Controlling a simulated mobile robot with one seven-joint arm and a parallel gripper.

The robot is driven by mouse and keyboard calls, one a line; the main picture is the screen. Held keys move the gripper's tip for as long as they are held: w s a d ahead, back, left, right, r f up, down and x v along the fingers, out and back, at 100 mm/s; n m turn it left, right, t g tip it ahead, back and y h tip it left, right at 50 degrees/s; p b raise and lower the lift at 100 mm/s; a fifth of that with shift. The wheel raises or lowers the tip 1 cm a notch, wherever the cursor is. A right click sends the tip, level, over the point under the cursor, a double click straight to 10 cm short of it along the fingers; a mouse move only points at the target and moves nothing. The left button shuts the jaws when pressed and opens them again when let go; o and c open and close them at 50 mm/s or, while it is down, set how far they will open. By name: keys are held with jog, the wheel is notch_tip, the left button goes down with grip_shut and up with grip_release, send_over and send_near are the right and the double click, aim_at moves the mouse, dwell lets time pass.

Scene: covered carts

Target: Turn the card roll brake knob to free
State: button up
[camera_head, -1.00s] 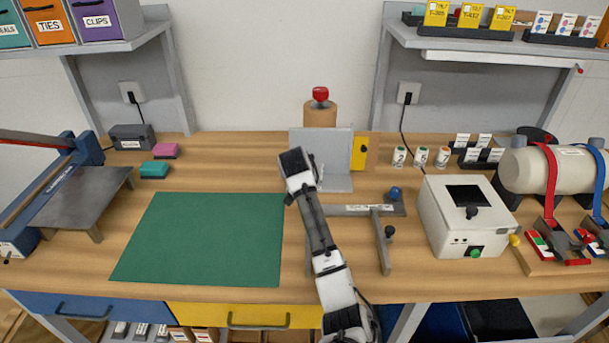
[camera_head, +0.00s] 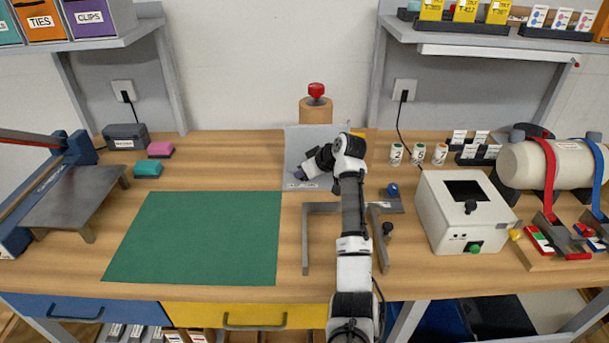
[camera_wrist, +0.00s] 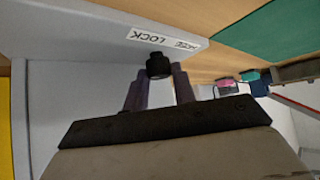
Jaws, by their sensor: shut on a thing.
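The card roll (camera_head: 318,111), a brown cylinder with a red knob on top, stands behind a grey metal bracket (camera_head: 303,140). The black brake knob (camera_wrist: 158,65) sits on the bracket's grey plate beside a white label (camera_wrist: 163,40) that appears to read FREE and LOCK. The label also shows in the head view (camera_head: 301,186). My gripper (camera_wrist: 158,75) is shut on the knob, with one finger on either side. In the head view my gripper (camera_head: 303,170) reaches left from my wrist and hides the knob. I cannot tell which way the knob points.
A green mat (camera_head: 195,238) lies to the left. A grey metal frame (camera_head: 306,240) with a blue knob (camera_head: 393,189) lies in front of the bracket. A white box (camera_head: 462,215) and several small jars (camera_head: 418,153) stand to the right.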

jog(key=shift+w+d+f+n+g+y+b, duration=0.1)
jog(key=shift+n+g+y+b, duration=0.6)
jog(key=shift+n, duration=0.6)
jog(key=o, duration=1)
